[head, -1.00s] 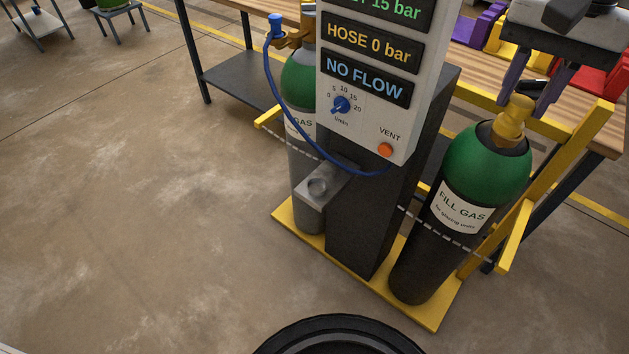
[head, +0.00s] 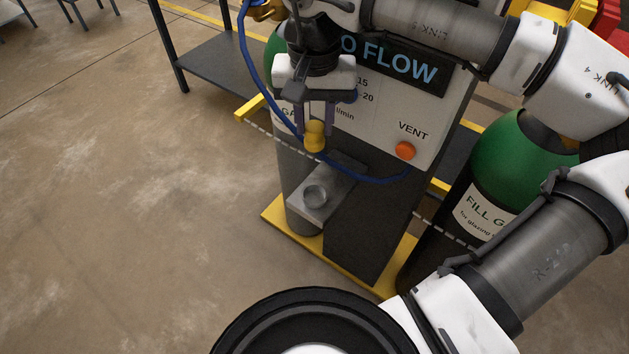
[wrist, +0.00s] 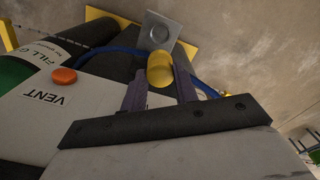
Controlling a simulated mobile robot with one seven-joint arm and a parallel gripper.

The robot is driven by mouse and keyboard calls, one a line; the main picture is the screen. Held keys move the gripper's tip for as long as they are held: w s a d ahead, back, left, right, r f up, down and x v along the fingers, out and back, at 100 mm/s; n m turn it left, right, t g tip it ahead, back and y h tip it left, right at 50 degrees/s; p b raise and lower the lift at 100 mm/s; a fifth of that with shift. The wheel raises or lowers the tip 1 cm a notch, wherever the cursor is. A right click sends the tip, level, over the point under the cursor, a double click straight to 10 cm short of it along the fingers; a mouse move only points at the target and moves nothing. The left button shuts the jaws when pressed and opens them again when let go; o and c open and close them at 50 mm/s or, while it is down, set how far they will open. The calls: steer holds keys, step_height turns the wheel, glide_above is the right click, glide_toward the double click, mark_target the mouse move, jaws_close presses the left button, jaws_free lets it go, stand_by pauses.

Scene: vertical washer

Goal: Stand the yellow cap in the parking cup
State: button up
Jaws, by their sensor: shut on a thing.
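The yellow cap (head: 314,135) is held between the two fingers of my gripper (head: 315,120). The cap hangs below the fingertips, above and a little behind the parking cup in the head view. In the wrist view the cap (wrist: 160,69) sits between the fingers (wrist: 160,88). The parking cup (head: 315,195) is a round grey socket on a metal bracket on the front of the dark column. Its opening looks empty. In the wrist view the cup (wrist: 160,33) shows just beyond the cap, apart from it.
A blue hose (head: 372,181) loops close behind the bracket. The white panel with the orange VENT button (head: 405,150) stands just behind my gripper. The green FILL GAS cylinder (head: 515,160) is at the right. The floor at the left is clear.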

mark_target(315, 127)
step_height(315, 127, down, 16)
steer(key=shift+f, duration=0.2)
steer(key=o, duration=1)
steer(key=shift+c, duration=0.2)
step_height(315, 127, up, 12)
steer(key=shift+r, duration=0.15)
steer(key=shift+s, duration=0.1)
stand_by(0.4)
